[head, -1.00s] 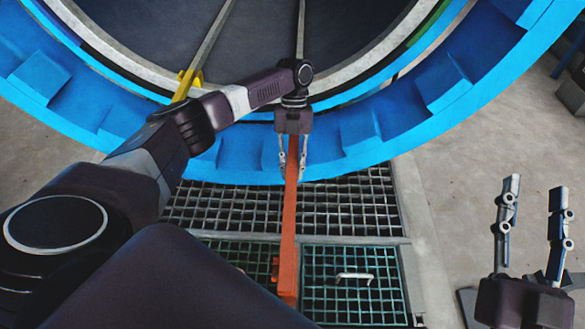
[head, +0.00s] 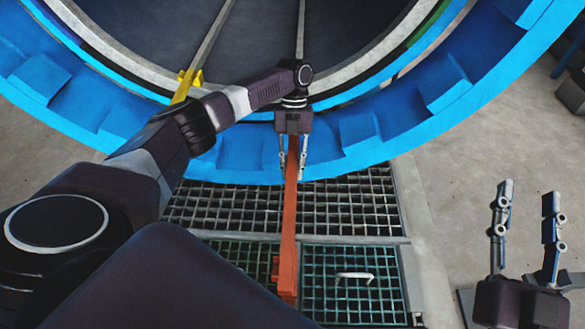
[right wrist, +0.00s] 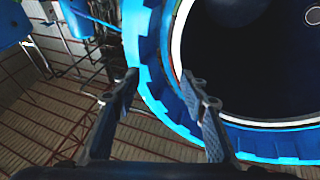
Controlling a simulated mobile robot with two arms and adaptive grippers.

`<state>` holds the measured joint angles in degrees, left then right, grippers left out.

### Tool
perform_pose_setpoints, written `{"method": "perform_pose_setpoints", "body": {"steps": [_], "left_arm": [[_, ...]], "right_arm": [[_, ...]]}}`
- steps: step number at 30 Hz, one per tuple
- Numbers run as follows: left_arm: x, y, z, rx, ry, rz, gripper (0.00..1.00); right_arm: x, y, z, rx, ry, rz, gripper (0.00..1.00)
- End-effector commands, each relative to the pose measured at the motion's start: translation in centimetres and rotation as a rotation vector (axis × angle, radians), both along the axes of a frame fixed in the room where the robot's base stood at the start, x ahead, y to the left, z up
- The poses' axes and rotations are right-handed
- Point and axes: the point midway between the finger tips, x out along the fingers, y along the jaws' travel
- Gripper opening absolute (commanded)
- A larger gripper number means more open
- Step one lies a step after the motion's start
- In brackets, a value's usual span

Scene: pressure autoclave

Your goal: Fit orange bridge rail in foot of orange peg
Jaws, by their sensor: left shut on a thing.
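The orange bridge rail (head: 289,230) is a long bar running from the blue autoclave rim down over the floor grating in the head view. My left gripper (head: 292,172) is shut on its far end, just in front of the rim. A small orange piece (head: 275,268) shows beside the rail's near end; I cannot tell whether it is part of the rail or the foot of the orange peg. My right gripper (head: 527,210) is open and empty at the lower right, apart from the rail. Its spread fingers also show in the right wrist view (right wrist: 160,100).
The blue toothed autoclave ring (head: 450,90) fills the top of the head view. A yellow piece (head: 186,84) sits at the end of a rail inside its mouth. A grating panel with a white handle (head: 354,276) lies right of the orange rail.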

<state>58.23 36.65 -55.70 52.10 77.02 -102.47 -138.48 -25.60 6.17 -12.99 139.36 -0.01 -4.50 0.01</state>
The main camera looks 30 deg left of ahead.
Motion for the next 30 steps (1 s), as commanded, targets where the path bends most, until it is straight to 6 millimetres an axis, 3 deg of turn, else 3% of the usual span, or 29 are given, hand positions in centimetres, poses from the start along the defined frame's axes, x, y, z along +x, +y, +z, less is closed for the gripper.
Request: {"method": "perform_pose_setpoints", "body": {"steps": [30], "left_arm": [[0.1, 0.0, -0.4, -0.001, -0.002, 0.000, 0.00]], "right_arm": [[-0.6, 0.2, 1.9, 0.023, -0.089, 0.008, 0.40]]}}
